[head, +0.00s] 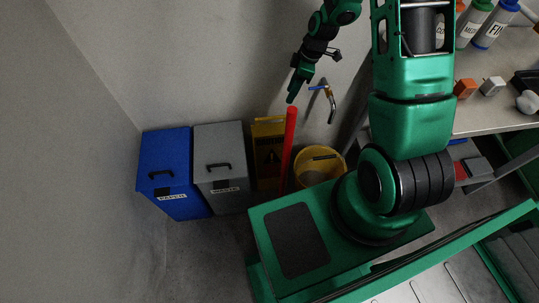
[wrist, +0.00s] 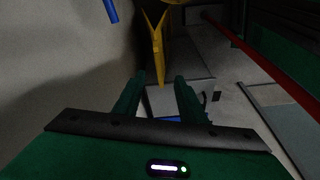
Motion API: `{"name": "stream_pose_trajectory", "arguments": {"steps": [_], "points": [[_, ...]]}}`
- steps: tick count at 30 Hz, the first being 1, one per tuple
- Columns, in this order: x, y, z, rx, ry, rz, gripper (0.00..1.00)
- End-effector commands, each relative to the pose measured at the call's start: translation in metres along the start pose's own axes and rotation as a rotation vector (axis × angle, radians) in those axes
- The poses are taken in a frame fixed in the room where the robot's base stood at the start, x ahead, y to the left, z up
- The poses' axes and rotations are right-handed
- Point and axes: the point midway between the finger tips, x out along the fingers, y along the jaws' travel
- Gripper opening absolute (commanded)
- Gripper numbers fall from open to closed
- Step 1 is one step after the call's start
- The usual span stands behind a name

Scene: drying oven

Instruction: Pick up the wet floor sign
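The wet floor sign (head: 266,150) is yellow with a dark marking and stands upright by the wall, just right of the grey bin. A red pole partly covers its right side in the head view. In the wrist view the sign (wrist: 157,45) shows nearly edge-on as a narrow yellow shape beyond my fingertips. My gripper (head: 292,97) hangs above the sign, slightly to its right, pointing down. In the wrist view the two fingers of my gripper (wrist: 160,78) are apart with nothing held between them, and they do not touch the sign.
A red pole (head: 289,140) stands close beside the sign, and a yellow bucket (head: 335,160) is to its right. A grey bin (head: 218,145) and a blue bin (head: 165,150) stand left. A wall tap (head: 331,105) is near my gripper. A table (head: 490,122) holds bottles at right.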

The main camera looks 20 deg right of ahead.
Motion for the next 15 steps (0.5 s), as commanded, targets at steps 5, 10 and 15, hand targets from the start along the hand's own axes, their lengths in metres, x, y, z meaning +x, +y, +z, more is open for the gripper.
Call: {"name": "stream_pose_trajectory", "arguments": {"steps": [5,10,15], "points": [[0.058,0.001,-0.015,-0.155,0.060,-0.025,0.37],[0.090,0.000,-0.024,-0.242,0.100,-0.030,0.37],[0.106,-0.001,-0.028,-0.274,0.116,-0.031,0.37]]}}
